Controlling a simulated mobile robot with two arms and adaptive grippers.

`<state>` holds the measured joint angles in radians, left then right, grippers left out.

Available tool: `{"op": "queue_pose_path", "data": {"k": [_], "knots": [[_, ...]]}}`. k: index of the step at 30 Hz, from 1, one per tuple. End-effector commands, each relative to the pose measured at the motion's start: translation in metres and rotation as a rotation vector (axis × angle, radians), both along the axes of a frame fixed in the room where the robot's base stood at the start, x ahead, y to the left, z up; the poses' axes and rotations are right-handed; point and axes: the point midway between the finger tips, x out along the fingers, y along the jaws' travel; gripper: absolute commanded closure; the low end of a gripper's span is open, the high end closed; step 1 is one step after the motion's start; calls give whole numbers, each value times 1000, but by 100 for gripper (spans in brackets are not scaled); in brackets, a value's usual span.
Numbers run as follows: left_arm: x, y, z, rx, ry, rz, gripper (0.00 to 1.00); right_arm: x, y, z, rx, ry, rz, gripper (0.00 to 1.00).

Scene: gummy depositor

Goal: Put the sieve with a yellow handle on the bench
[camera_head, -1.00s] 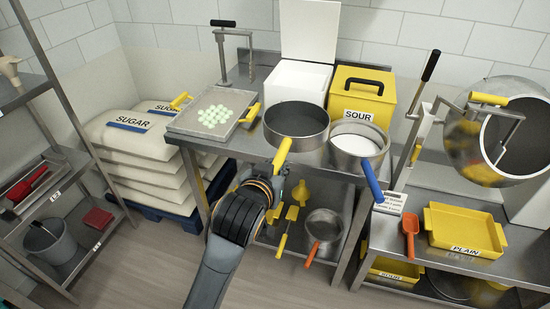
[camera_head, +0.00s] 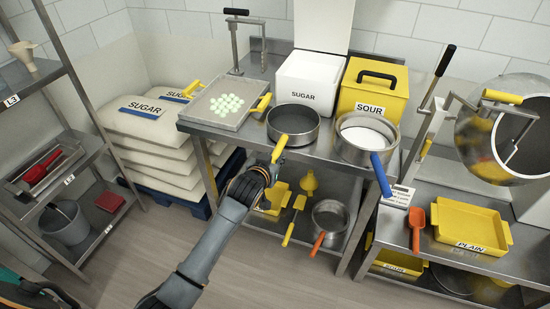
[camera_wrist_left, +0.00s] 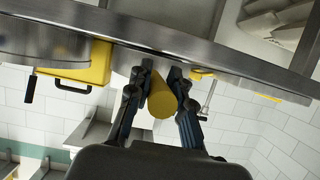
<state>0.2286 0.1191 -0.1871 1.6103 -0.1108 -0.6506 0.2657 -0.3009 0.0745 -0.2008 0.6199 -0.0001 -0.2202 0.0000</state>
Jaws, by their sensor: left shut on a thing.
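The yellow-handled sieve (camera_head: 293,121), a dark round pan shape with a steel rim, is at the bench's front edge, between the tray of green gummies and the blue-handled sieve. It looks level, on or just above the steel bench (camera_head: 235,140); I cannot tell whether it touches. Its yellow handle (camera_head: 279,148) points out over the front edge. My left gripper (camera_head: 267,166) is shut on this handle. In the left wrist view the handle (camera_wrist_left: 161,98) sits between the two fingers. My right gripper is not in view.
The blue-handled sieve (camera_head: 363,138) with white contents stands close on the right. The gummy tray (camera_head: 205,112) is on the left. The white SUGAR box (camera_head: 303,83) and yellow SOUR box (camera_head: 374,88) stand behind. An orange-handled sieve (camera_head: 330,216) is on the lower shelf.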

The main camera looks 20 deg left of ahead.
Motion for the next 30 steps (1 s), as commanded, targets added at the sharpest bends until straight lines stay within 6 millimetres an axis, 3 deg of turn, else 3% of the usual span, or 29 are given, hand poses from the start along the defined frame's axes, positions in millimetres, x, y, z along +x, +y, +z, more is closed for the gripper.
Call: {"op": "queue_pose_path", "data": {"k": [12, 13, 16, 26, 30], "knots": [[0, -1, -7, 0, -6, -1, 100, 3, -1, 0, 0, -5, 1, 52], [0, 0, -7, 1, -3, 0, 75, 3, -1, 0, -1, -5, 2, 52], [0, 0, -7, 1, -3, 0, 57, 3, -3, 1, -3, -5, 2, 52], [0, 0, -4, 2, -4, -1, 57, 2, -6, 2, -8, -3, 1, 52], [-11, 0, -1, 0, -4, -1, 57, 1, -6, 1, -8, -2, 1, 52]]}}
